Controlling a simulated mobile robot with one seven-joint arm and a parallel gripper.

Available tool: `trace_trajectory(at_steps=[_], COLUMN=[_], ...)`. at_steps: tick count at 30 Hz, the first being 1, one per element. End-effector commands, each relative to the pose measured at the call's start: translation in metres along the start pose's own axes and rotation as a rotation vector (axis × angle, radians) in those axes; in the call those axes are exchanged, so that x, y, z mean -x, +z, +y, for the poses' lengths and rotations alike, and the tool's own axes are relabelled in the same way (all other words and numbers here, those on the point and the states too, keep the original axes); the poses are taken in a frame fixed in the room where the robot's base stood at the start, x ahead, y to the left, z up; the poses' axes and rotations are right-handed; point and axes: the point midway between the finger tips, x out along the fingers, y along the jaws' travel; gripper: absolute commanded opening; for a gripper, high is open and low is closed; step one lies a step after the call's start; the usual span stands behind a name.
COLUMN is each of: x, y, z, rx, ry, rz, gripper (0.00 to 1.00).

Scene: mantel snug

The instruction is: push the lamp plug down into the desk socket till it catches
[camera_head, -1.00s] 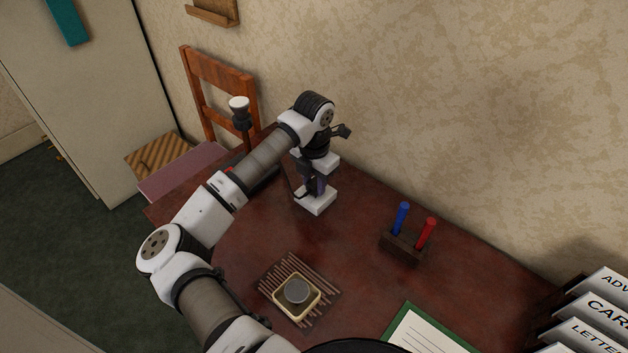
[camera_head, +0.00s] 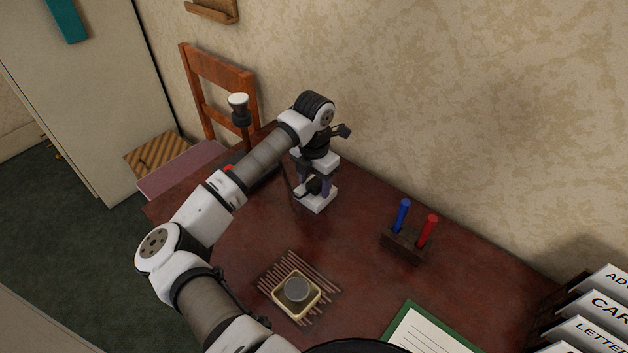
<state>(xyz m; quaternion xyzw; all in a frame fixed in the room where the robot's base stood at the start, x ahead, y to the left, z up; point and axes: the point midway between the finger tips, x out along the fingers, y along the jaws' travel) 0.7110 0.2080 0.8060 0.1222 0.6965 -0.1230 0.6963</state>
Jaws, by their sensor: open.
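The white desk socket (camera_head: 314,205) sits on the dark red desk below my gripper. The black lamp plug (camera_head: 314,186) is at the socket's top, with a dark cord (camera_head: 290,187) running up to the left. My gripper (camera_head: 315,188) points down over the socket. Its fingers are open, one on each side of the plug, apart from it as far as I can see. At this size I cannot tell how deep the plug sits. The desk lamp (camera_head: 239,108) with a white-topped head stands behind my forearm, its base partly hidden.
A pen block (camera_head: 405,246) with a blue and a red pen stands right of the socket. A yellowish dish (camera_head: 312,303) on a slatted mat, a green clipboard (camera_head: 408,308) and a letter rack (camera_head: 570,325) are nearer. The wall is close behind; the desk's middle is clear.

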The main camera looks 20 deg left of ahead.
Motion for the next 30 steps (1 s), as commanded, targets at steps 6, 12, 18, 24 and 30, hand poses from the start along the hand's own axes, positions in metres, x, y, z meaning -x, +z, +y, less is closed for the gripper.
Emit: trace_trajectory(at_steps=[6, 12, 18, 24, 30], x=[0.025, 0.071, 0.112, 0.134, 0.138], y=[0.001, 0.001, 0.0, 0.0, 0.0], z=[0.001, 0.001, 0.0, 0.0, 0.0], rx=[-0.001, -0.001, 0.0, 0.0, 0.0], ry=[0.005, 0.007, 0.004, 0.001, 0.0], rz=[-0.001, -0.002, -0.001, -0.001, 0.0], gripper=[0.57, 0.57, 0.57, 0.57, 0.57])
